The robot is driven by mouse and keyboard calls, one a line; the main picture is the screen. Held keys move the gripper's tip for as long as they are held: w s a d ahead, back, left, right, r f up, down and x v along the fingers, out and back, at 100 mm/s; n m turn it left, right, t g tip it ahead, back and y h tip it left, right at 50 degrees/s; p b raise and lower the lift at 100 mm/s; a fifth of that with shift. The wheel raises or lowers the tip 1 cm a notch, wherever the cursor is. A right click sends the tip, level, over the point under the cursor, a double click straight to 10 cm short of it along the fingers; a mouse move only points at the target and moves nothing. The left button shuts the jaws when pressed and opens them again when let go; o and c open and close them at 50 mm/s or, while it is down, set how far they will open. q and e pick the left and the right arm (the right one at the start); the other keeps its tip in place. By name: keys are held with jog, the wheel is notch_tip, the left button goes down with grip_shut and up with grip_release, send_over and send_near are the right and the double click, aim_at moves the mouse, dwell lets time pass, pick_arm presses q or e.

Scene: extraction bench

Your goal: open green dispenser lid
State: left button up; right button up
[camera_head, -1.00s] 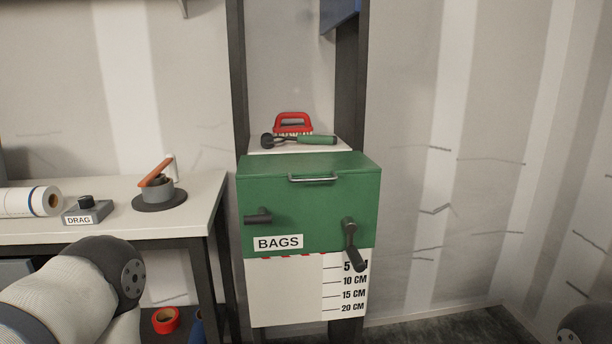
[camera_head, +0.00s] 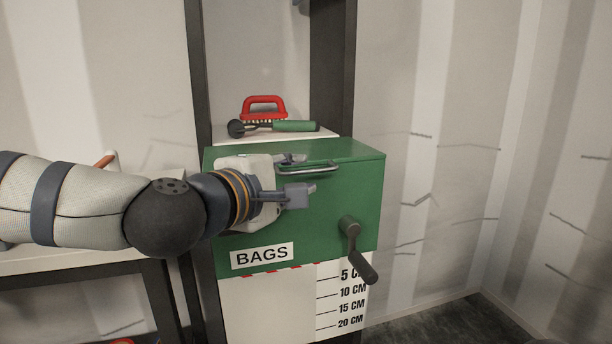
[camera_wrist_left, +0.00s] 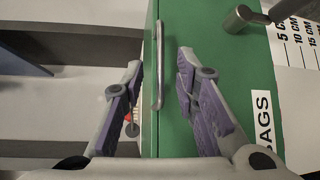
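The green dispenser (camera_head: 345,200), labelled BAGS, stands against the back wall between dark posts. Its lid (camera_head: 350,150) is shut, with a metal bar handle (camera_head: 322,168) at the front upper edge. My left gripper (camera_head: 302,178) reaches in from the left in front of the dispenser, its fingers above and below the handle's level. The gripper hides part of the dispenser's front. My right gripper is out of view.
A red-handled brush (camera_head: 263,107) and a green-handled tool (camera_head: 290,127) lie on the white surface behind the lid. A dark crank (camera_head: 352,240) sticks out of the dispenser's front right. A white table (camera_head: 60,262) is at left, partly behind my arm.

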aim_at(305, 172)
pick_arm(q)
jog(key=x, duration=0.4)
jog(key=shift+w+d, duration=0.1)
grip_shut()
